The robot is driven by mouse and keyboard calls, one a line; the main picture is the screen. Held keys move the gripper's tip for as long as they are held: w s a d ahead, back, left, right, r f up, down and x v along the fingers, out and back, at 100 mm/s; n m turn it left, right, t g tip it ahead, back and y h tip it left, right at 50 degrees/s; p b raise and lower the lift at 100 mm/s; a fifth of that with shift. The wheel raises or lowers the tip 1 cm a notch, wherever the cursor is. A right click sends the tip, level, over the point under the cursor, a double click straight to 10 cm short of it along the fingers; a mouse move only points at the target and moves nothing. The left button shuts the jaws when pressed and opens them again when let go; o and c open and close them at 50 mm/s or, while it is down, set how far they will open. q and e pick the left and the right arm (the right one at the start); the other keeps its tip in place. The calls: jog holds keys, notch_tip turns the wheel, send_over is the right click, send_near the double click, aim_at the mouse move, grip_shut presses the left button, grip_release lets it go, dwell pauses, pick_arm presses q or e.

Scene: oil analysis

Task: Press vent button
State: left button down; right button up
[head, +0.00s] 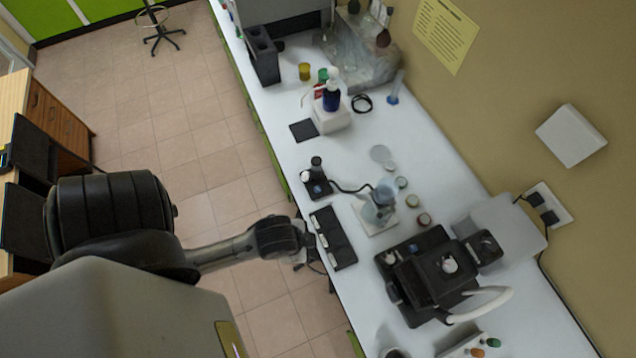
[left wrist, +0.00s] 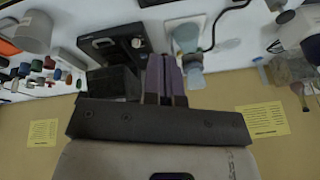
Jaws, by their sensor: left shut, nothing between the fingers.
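A black machine (head: 440,275) with a light knob on top and a white hose stands on the bench at the lower right. It also shows in the left wrist view (left wrist: 113,45), left of my fingers. I cannot make out which part is the vent button. My left gripper (head: 308,252) is at the bench's front edge, beside a flat black case, apart from the machine. In the left wrist view its fingers (left wrist: 163,75) are shut together with nothing between them. My right gripper is not in view.
A glass filter vessel (head: 378,207) on a white plate stands behind the flat black case (head: 333,237). Small jars (head: 424,219) stand near the machine. A black instrument (head: 316,180) with a cable is farther up the bench. A white bottle box (head: 332,118) stands beyond it.

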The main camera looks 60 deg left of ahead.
pick_arm(q)
jog(key=w+a+f+m+t+y+b, duration=0.1)
jog(key=w+a+f+m+b, duration=0.3)
jog(key=a+m, duration=0.3)
jog(key=w+a+f+m+t+y+b, duration=0.1)
jog(key=w+a+f+m+b, duration=0.3)
jog(key=m, duration=1.1)
jog(key=w+a+f+m+t+y+b, duration=0.2)
jog(key=w+a+f+m+b, duration=0.2)
jog(key=w+a+f+m, duration=0.3)
jog(key=w+a+m, duration=0.1)
jog(key=a+m, duration=0.3)
jog(key=shift+w+a+f+m+y, duration=0.15)
jog(key=shift+a+m+y, duration=0.25)
jog(key=b, duration=0.9)
send_over(318, 190)
notch_tip(318, 190, down, 7)
jog(key=shift+r, duration=0.1)
jog(key=shift+w+f, duration=0.1)
jog(key=shift+f, duration=0.9)
